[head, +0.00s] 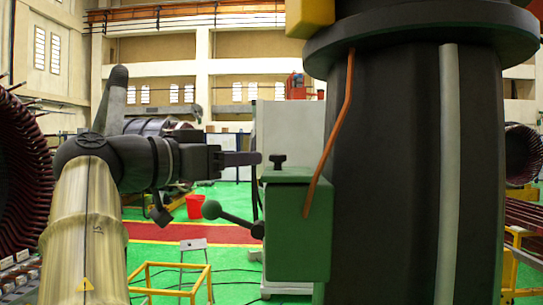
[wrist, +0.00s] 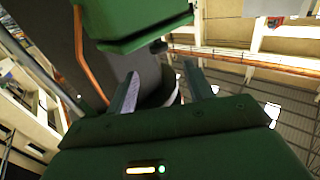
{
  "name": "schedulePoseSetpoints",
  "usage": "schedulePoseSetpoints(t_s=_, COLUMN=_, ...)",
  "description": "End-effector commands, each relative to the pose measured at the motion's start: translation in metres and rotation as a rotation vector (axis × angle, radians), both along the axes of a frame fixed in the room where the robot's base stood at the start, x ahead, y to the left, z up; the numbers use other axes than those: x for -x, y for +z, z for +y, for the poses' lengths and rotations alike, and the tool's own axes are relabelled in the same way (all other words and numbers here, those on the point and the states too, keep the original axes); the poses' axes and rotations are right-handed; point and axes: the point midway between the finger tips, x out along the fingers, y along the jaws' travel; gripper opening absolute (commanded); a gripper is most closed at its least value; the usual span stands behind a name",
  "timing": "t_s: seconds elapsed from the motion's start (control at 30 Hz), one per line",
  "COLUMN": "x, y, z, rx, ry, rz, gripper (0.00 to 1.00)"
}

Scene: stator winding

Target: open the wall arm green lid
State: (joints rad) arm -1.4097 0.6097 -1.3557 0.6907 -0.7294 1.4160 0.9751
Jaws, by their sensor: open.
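A green box (head: 300,232) is mounted on the side of a thick dark column. Its green lid (head: 300,177) lies flat on top and looks closed, with a small black knob (head: 279,160) standing on it. My gripper (head: 258,158) points at the knob from the left, at about its height, and appears a short gap away. In the wrist view, my gripper (wrist: 160,70) has its two fingers apart with nothing between them. The knob (wrist: 158,47) shows just beyond the fingertips, by the green lid (wrist: 140,25). Any contact cannot be told.
A black lever with a ball end (head: 211,209) sticks out left from the box, below my gripper. An orange cable (head: 330,140) runs down the dark column (head: 395,180) to the box. A yellow frame (head: 175,280) and a red bucket (head: 195,206) stand on the floor behind.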

Motion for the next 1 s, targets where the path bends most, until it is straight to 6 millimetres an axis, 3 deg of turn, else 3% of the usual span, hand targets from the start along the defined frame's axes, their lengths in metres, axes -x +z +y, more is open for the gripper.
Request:
schedulePoseSetpoints(t_s=0.4, x=-0.048, y=0.003, z=-0.052, rx=0.001, ry=-0.003, rz=0.001, gripper=0.52)
schedulePoseSetpoints(t_s=0.83, x=-0.059, y=0.0, z=-0.062, rx=0.001, ry=0.001, rz=-0.001, gripper=0.52)
schedulePoseSetpoints(t_s=0.87, x=-0.059, y=0.0, z=-0.062, rx=0.001, ry=0.001, rz=-0.001, gripper=0.5)
schedulePoseSetpoints(t_s=1.0, x=-0.058, y=0.0, z=-0.062, rx=0.001, ry=0.001, rz=-0.001, gripper=0.23)
